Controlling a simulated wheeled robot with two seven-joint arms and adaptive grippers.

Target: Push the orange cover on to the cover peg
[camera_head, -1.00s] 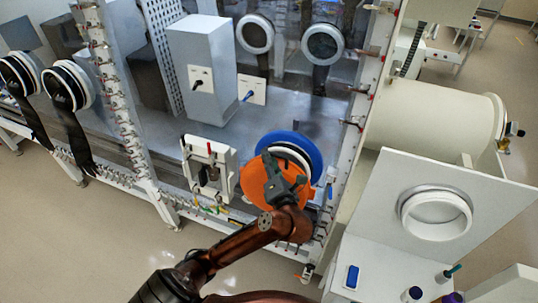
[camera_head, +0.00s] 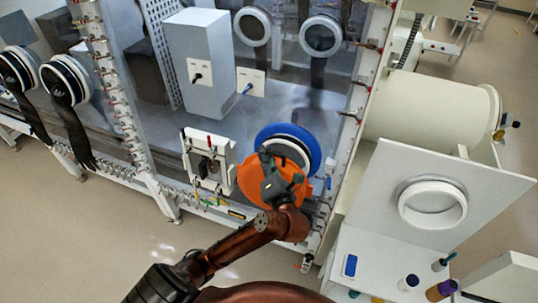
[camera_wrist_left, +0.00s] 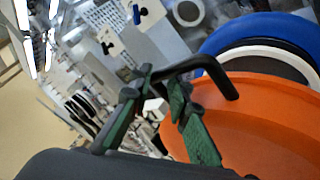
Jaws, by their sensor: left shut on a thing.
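The round orange cover (camera_head: 247,183) stands in front of the blue-rimmed port (camera_head: 312,150) at the glovebox front. It overlaps the lower left of the port, whose white ring and dark inside show above it. My left gripper (camera_head: 272,174) is at the cover's face. In the left wrist view the gripper (camera_wrist_left: 162,92), with green finger pads, is shut on the cover's black bar handle (camera_wrist_left: 222,78); the orange cover (camera_wrist_left: 265,125) fills the lower right. The cover's back is hidden. I cannot make out the cover peg for certain. My right gripper is not in view.
A white framed panel (camera_head: 187,155) with a red-tipped part stands just left of the cover. Right of it is a white box wall with a round port (camera_head: 432,204). A blue item (camera_head: 350,265) and bottles stand below. Open floor lies at the lower left.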

